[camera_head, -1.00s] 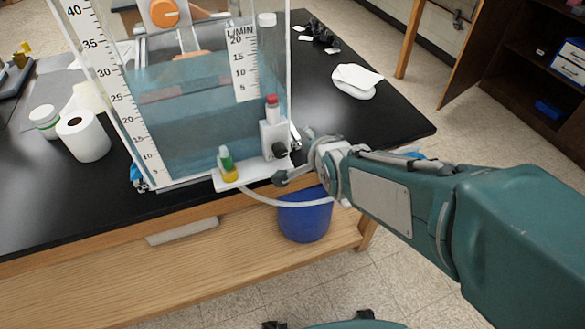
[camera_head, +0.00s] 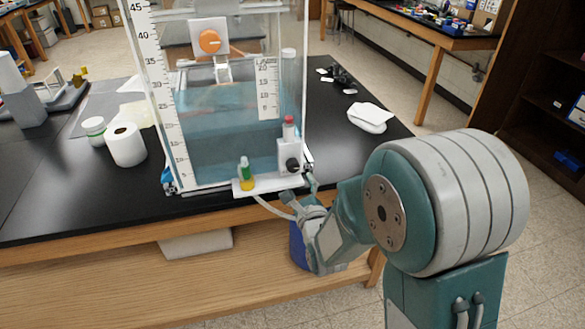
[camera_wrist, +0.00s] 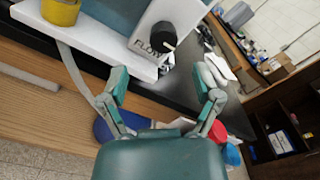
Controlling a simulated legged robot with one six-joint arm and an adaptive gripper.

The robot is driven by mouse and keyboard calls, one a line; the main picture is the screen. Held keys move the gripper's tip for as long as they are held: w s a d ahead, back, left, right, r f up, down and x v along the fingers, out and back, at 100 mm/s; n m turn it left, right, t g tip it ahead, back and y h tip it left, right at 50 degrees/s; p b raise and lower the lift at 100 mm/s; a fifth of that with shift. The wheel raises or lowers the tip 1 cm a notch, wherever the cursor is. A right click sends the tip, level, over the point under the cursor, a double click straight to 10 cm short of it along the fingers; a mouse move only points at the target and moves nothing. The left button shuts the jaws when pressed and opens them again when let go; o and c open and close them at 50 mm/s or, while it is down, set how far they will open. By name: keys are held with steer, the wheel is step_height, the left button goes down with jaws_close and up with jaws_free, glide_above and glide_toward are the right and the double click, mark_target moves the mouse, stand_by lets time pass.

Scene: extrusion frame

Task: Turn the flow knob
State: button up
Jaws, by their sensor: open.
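The flow knob (camera_head: 292,165) is a small black dial on a white block (camera_head: 284,153) at the lower right corner of the clear water tank. In the wrist view the knob (camera_wrist: 163,36) is near the top, beside the printed word FLOW. My gripper (camera_wrist: 165,88) is open and empty there, its two green-padded fingers spread below the knob in the picture and apart from it. In the head view my gripper (camera_head: 304,190) is just below the knob, partly hidden by my own wrist.
A pale hose curves below. A blue bucket (camera_head: 298,246) is under the table edge, behind my arm. A paper roll (camera_head: 126,145) stands left on the black tabletop (camera_head: 60,205).

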mark_target(294, 169)
steer(key=x, duration=0.7)
steer(key=shift+d, duration=0.25)
steer(key=shift+w+a, duration=0.25)
steer(key=shift+w, duration=0.15)
jaws_close()
